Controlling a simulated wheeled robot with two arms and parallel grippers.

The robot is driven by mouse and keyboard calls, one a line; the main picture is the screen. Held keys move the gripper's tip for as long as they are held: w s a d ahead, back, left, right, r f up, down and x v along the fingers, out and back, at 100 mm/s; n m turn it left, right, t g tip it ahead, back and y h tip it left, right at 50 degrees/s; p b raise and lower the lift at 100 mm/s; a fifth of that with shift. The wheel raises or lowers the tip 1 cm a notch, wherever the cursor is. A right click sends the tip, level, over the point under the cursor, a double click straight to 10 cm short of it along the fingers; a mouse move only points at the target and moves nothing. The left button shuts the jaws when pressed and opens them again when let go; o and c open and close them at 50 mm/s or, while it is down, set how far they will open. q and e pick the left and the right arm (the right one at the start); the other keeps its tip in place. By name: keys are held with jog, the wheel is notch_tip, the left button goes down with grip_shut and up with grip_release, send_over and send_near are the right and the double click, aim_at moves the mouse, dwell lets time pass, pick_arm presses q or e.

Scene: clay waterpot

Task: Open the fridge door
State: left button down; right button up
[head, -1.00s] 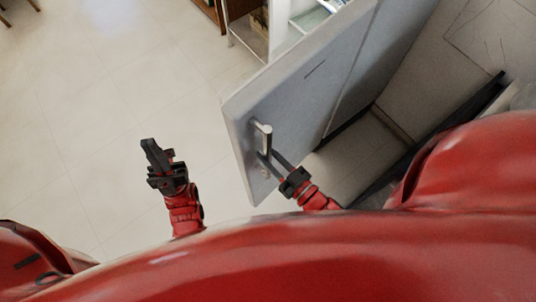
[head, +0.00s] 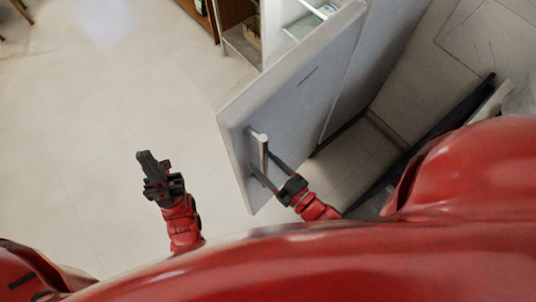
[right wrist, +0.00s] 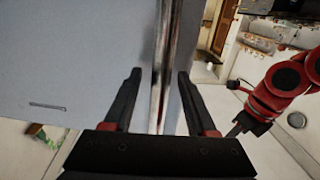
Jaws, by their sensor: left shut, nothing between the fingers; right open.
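The fridge door (head: 310,95) is a pale grey panel standing swung open in the head view, with shelves showing behind it. Its upright metal handle (head: 263,150) is near the free edge. My right gripper (head: 261,159) is open at the handle, with one finger on each side. In the right wrist view, the open fingers (right wrist: 160,76) stand either side of the upright metal strip at the door's edge; I cannot tell whether they touch it. My left gripper (head: 144,156) is shut and empty, over the floor left of the door, and also shows in the right wrist view (right wrist: 246,124).
White shelves (head: 305,18) and a brown wooden cabinet (head: 202,14) stand beyond the door. The tiled floor (head: 90,120) to the left is clear. A wall (head: 475,45) is at the right.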

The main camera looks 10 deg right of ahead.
jog(key=p+v, duration=0.2)
jog(key=v, duration=1.5)
jog(key=shift+s+d+p, duration=0.15)
jog(key=shift+s+p, duration=0.05)
jog(key=shift+p, duration=0.1)
